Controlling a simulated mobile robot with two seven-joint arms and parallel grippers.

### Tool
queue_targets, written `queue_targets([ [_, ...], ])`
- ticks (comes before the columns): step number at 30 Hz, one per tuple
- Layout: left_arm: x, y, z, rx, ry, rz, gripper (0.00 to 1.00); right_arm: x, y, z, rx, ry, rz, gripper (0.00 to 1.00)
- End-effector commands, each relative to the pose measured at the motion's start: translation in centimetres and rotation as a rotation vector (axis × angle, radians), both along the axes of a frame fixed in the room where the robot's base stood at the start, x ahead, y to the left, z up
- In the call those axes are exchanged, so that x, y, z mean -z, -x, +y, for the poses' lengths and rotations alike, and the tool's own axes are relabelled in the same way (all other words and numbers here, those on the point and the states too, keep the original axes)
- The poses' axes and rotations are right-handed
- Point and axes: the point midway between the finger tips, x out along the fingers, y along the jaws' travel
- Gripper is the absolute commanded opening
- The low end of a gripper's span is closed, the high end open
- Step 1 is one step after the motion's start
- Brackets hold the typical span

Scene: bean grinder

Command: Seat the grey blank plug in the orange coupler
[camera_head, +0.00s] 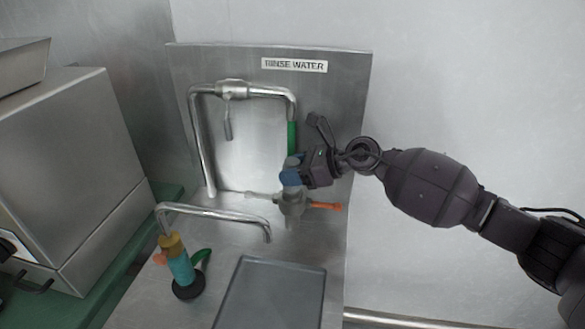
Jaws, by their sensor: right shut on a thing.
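My right gripper (301,172) comes in from the right and is shut at a blue piece (290,179), just below the green end (292,138) of the bent pipe. A small grey part (292,162) shows above the blue piece; I cannot tell whether it is the grey blank plug. Below is a grey metal fitting (292,202) with an orange part (326,206) sticking out to its right. That is the clearest orange thing, but I cannot tell whether it is the coupler. The fingertips are partly hidden. My left gripper is not in view.
A teal fitting (181,270) with an ochre top and green lever stands on a black base at the front left. A low bent pipe (215,216) runs behind it. A grey tray (272,293) lies at front centre. A metal machine (65,165) stands left.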

Motion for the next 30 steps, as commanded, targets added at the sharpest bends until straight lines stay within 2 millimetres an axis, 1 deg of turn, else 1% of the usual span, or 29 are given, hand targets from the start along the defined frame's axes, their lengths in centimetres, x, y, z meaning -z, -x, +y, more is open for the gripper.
queue_targets([
  [14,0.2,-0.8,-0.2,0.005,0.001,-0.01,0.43,0.8,0.0,0.0,0.0,-0.002,-0.001,0.02],
  [28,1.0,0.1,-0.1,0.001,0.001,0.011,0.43,1.7,0.0,0.0,0.0,-0.002,-0.001,0.02],
  [29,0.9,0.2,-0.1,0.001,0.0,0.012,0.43,1.7,0.0,0.0,0.0,-0.002,-0.001,0.49],
  [30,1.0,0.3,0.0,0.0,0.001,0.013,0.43,1.6,0.0,0.0,0.0,-0.002,-0.001,0.55],
])
